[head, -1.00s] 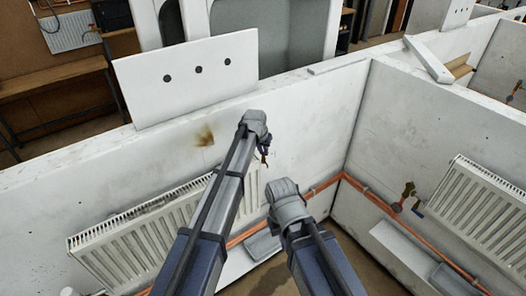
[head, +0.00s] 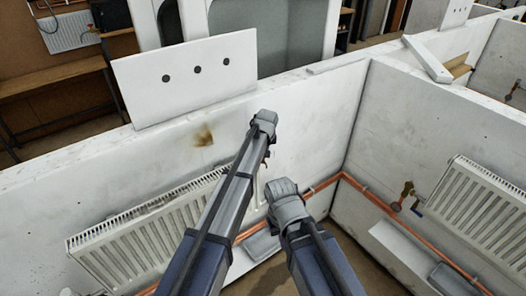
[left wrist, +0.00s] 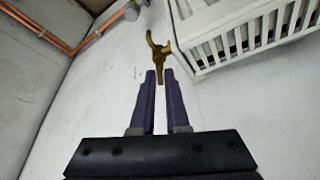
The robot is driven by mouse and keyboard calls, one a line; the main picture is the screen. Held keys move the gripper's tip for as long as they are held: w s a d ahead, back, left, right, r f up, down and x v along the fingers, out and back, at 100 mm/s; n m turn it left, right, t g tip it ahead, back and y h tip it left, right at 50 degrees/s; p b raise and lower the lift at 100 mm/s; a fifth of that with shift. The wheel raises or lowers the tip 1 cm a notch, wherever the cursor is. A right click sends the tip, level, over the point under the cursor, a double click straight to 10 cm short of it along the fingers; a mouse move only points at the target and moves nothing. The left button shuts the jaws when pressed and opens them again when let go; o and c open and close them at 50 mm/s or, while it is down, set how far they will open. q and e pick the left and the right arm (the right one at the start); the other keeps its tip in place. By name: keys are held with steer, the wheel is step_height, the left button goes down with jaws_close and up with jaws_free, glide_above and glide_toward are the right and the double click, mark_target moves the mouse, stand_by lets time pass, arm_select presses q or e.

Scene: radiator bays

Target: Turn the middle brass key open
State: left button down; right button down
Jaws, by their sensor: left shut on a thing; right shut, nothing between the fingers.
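A brass key (left wrist: 158,48) with a forked top shows in the left wrist view, beside the white radiator. Its lower stem runs between the tips of my left gripper (left wrist: 159,77), whose purple fingers are shut on it. Another brass key (head: 407,193) is on the right wall.
A copper pipe (head: 380,204) runs low along both walls, meeting at the corner. A second radiator (head: 480,205) hangs on the right wall. A white panel with three dark holes (head: 185,77) stands on the wall top.

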arm_select(q)
steer(key=shift+s, duration=0.1)
steer(key=c, duration=1)
jaws_free()
steer(key=p+v, duration=0.7)
steer(key=shift+r, duration=0.35)
